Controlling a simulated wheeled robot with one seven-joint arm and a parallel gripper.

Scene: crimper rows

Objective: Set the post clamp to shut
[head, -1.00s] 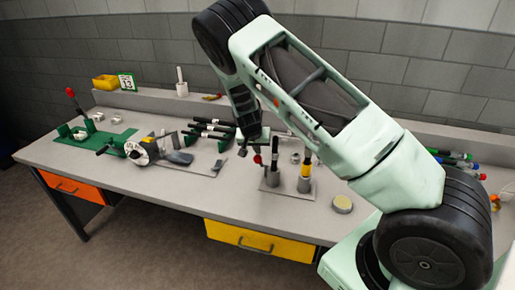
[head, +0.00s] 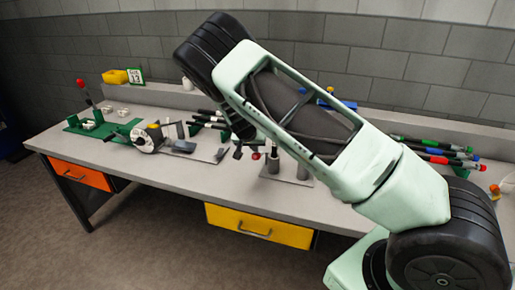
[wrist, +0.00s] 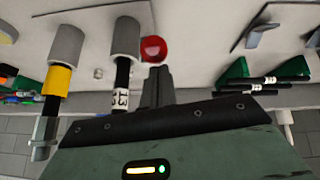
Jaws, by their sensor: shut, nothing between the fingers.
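A red ball knob (wrist: 153,50) sits beside a grey post (wrist: 126,40) that holds a black rod with a white numbered band (wrist: 120,98). I take this to be the post clamp; its lever is mostly hidden, so I cannot tell its setting. A second grey post (wrist: 66,46) holds a yellow-banded rod. In the head view, the knob (head: 256,156) shows left of the posts (head: 273,161). My gripper (wrist: 158,72) is shut and empty, its tips right by the knob; I cannot tell whether they touch. My arm hides part of the posts in the head view.
The posts stand on a plate on the grey bench (head: 190,178). Left are a dial device (head: 147,138) and a green plate (head: 103,128) with another red-knobbed lever (head: 82,88). Colour-banded rods (head: 440,150) lie at right. The bench front is clear.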

